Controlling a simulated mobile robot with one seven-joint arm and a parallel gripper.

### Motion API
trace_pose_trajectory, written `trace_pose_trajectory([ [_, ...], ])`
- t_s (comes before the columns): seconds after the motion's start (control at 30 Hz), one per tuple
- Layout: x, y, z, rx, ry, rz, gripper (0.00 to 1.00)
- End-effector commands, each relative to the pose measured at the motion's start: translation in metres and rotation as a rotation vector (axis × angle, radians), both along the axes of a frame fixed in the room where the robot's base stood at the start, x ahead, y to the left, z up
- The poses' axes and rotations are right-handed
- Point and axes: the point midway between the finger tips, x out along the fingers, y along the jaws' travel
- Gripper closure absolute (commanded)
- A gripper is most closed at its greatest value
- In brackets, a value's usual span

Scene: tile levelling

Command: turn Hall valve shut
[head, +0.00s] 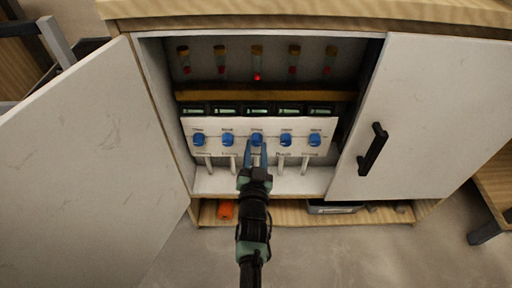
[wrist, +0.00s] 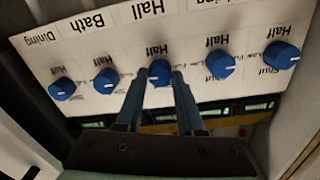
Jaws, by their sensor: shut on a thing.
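The Hall valve is the middle blue knob (head: 257,138) in a row of several on a white panel. In the wrist view, where the labels appear upside down, this knob (wrist: 159,68) sits below the word "Hall", with "Half" printed beside it. My gripper (head: 257,149) reaches up to it from below. In the wrist view my gripper (wrist: 162,78) has its two blue fingers on either side of the knob, shut on it. The fingers cover part of the knob and its markings, so its exact pointer angle is hard to tell.
Other blue knobs stand close on both sides, such as one (head: 228,140) to the left and one (head: 286,140) to the right. Open white doors (head: 85,150) flank the cabinet, the right one with a black handle (head: 372,149).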

Motion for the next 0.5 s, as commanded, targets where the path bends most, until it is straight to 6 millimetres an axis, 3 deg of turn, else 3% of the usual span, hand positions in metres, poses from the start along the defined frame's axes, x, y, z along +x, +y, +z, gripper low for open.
trace_pose_trajectory([
  [0.5, -0.0007, -0.0013, -0.0023, -0.49, 0.002, 0.0, 1.0],
])
